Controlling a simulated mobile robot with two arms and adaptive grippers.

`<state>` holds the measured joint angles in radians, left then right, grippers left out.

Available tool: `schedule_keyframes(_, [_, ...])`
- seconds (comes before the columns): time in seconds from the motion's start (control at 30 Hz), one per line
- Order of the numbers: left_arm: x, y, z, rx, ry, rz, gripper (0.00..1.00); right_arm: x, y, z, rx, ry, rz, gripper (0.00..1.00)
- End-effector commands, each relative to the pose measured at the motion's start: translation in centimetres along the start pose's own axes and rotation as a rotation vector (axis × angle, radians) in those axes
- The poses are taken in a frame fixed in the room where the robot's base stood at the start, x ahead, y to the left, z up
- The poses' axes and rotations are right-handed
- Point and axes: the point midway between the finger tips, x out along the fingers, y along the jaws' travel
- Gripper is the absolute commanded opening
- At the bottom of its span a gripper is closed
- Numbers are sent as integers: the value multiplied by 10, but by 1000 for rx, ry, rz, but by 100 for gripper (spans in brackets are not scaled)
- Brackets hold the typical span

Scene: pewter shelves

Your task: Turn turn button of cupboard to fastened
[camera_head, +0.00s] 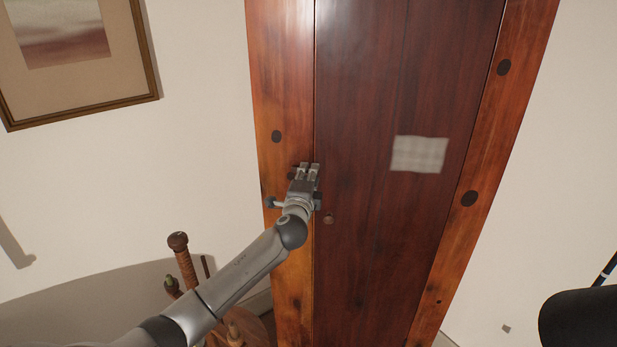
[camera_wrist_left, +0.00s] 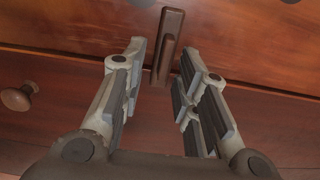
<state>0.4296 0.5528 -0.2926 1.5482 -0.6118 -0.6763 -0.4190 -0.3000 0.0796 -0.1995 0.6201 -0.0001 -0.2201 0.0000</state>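The cupboard (camera_head: 375,90) has a dark red-brown door beside a lighter orange frame post. The turn button is a small dark brown wooden bar (camera_wrist_left: 168,45) in the left wrist view. It lies across the frame post, with one end at about the seam beside the door. My left gripper (camera_head: 309,168) is at the seam, above the door knob (camera_head: 328,219), and hides most of the button in the head view. In the left wrist view its fingers (camera_wrist_left: 165,52) are apart, with the button between the tips; contact is unclear. My right gripper is not in view.
A pale patch (camera_head: 419,154) is on the door. A wooden spindle-like object (camera_head: 184,262) stands low, left of the cupboard. A framed picture (camera_head: 78,104) hangs on the left wall. The knob (camera_wrist_left: 17,97) also shows in the left wrist view.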

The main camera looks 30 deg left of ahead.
Motion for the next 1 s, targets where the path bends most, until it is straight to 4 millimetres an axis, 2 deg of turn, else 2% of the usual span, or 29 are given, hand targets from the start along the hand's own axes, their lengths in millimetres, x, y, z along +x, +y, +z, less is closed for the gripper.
schedule_keyframes(0.27, [-13, 0, 0, -1, 0, -1, 29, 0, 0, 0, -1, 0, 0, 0])
schedule_keyframes(0.7, [-85, 1, 0, 0, 1, 1, 29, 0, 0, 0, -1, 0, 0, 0])
schedule_keyframes(1.0, [-117, 1, 0, 1, 0, 1, 29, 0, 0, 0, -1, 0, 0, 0])
